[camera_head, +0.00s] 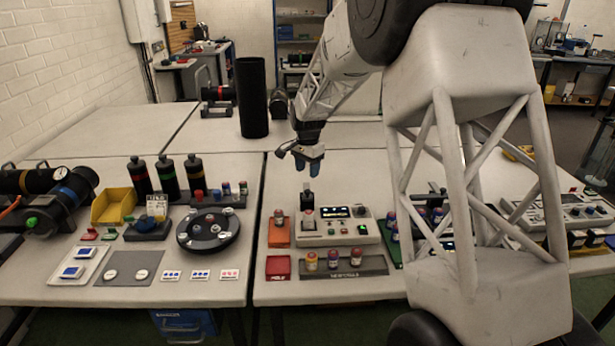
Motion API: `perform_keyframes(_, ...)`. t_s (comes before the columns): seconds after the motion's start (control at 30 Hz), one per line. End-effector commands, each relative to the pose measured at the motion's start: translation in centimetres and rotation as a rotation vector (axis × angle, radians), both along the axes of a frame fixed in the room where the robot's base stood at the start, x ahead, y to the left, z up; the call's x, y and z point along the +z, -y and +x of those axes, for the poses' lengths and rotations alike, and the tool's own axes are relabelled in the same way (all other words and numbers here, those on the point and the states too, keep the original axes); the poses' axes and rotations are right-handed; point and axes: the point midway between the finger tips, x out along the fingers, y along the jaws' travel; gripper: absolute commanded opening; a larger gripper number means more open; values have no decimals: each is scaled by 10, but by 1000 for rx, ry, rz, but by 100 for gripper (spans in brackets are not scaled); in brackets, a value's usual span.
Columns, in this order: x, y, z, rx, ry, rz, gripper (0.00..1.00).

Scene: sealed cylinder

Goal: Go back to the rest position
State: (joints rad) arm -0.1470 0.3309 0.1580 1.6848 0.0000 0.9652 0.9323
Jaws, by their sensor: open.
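My gripper (309,163) hangs from my arm over the middle of the workbench, with its fingers pointing down. It is open, and I see nothing held in it. It is above a small black upright piece (307,200) at the left end of a pale device (338,227) with lit displays and buttons. A gap shows between the fingertips and that piece. My arm covers part of the right side of the table.
A tall black cylinder (252,98) stands behind and left of my gripper. A round black carousel (208,231), a yellow bin (113,206) and several black bottles are at left. A dark rack (343,272) with small vials lies in front. The back tables (120,132) are mostly clear.

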Motion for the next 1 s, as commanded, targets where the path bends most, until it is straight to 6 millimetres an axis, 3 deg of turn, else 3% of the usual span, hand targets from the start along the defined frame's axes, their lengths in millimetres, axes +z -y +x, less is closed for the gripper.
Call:
perform_keyframes(0.63, 10, 3, -6, 8, 3, 0, 50)
perform_keyframes(0.77, 22, 8, -18, 27, 10, 1, 50)
perform_keyframes(1.0, 53, 24, -60, 89, 29, 0, 50)
